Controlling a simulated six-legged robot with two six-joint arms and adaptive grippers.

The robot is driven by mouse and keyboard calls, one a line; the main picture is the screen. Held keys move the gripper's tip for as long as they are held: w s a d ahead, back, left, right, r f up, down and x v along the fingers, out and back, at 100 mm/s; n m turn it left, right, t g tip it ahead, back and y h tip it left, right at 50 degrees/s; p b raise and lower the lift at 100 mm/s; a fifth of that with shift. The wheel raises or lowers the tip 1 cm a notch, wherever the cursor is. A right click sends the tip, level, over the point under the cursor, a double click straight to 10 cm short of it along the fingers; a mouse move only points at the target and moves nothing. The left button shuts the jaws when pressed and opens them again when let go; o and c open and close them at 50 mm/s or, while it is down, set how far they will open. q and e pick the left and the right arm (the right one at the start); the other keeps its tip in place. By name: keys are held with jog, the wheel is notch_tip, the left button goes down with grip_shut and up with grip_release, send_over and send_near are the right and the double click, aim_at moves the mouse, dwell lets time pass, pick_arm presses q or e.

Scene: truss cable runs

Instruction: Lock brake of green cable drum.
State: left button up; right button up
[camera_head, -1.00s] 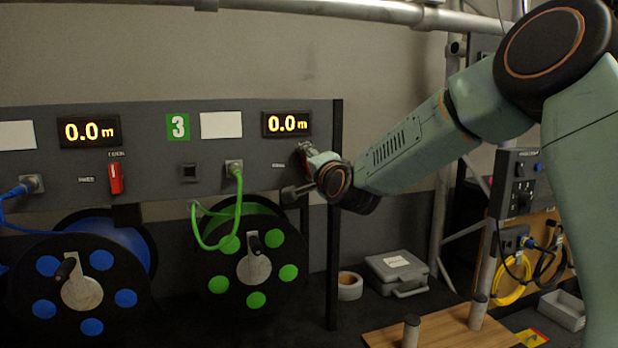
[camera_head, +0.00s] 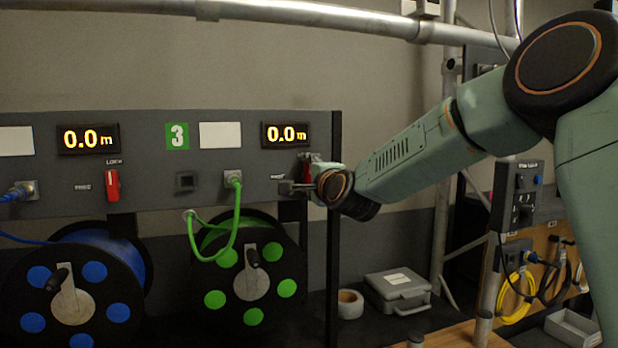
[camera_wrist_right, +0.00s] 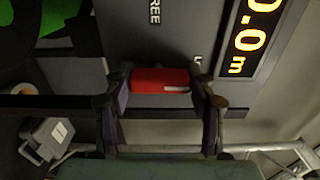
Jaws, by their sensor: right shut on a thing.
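The green cable drum (camera_head: 230,298) hangs below the panel, with a green cable looped up to a socket. Its red brake lever (camera_wrist_right: 150,80) is on the panel under the right display; in the head view the lever (camera_head: 308,160) is mostly hidden by my gripper. My right gripper (camera_wrist_right: 161,88) is shut on the lever, one finger at each end of it. The lever lies about upright on the panel, its white mark toward the display. "FREE" shows to its side; the lock label is mostly hidden. My left gripper is not in view.
A blue drum (camera_head: 125,262) with its own upright red lever (camera_head: 113,184) is at the left. The dark panel post (camera_head: 334,230) stands close to my right gripper. A grey case (camera_head: 397,289) and a tape roll (camera_head: 350,304) lie at lower right.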

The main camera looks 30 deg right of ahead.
jog(key=o, duration=1.2)
jog(key=v, duration=0.7)
jog(key=shift+s, duration=0.25)
jog(key=shift+w, duration=0.1)
